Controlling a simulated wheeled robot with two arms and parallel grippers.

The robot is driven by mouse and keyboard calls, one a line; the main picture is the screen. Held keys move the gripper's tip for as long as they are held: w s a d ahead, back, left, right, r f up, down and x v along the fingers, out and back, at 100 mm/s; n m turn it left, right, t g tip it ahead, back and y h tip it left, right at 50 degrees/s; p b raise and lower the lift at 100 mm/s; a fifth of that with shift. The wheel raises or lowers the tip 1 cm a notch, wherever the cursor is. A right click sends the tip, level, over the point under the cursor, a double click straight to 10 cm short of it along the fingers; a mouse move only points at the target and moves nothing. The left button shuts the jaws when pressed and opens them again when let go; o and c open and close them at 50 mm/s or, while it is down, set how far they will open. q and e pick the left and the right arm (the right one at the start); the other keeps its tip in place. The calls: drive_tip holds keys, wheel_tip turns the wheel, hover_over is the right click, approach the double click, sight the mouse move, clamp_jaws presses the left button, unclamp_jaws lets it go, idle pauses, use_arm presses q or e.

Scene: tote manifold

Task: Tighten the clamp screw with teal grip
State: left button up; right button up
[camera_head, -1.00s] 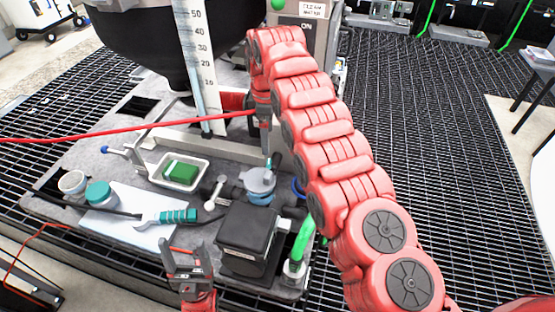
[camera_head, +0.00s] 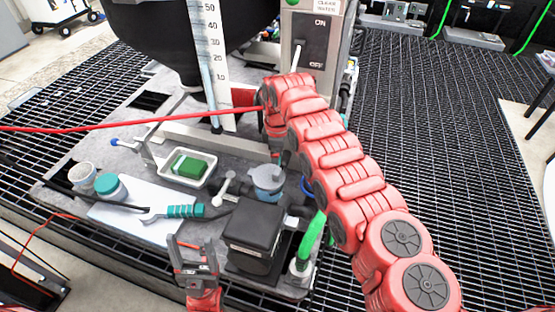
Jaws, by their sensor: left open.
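A small screw-like piece (camera_head: 284,160) stands beside the grey-lidded blue fitting (camera_head: 267,180); it is mostly hidden, and I cannot make out its grip clearly. My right gripper (camera_head: 277,152) points down right above it; its fingers are too small and covered to tell open from shut, or whether they touch it. My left gripper (camera_head: 193,250) is open and empty at the front edge of the bench, left of the black box. A tool with a teal ribbed handle (camera_head: 184,211) lies on a white sheet.
A black box (camera_head: 254,228) and a green hose (camera_head: 312,238) stand in front of the fitting. A white tray (camera_head: 204,183) holds a green block. A teal-lidded jar (camera_head: 110,186) stands left. A red line (camera_head: 130,124) crosses behind. A switch box (camera_head: 312,48) stands behind my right arm.

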drive_tip(key=c, duration=1.4)
drive_tip(key=shift+m, duration=0.3)
drive_tip(key=m, duration=0.9)
drive_tip(key=shift+b, duration=0.3)
drive_tip(key=m, duration=0.5)
drive_tip(key=shift+a, duration=0.1)
drive_tip(key=m, duration=0.5)
drive_tip(key=shift+b, duration=0.3)
drive_tip(key=shift+w+m, duration=0.1)
drive_tip(key=shift+m, duration=0.2)
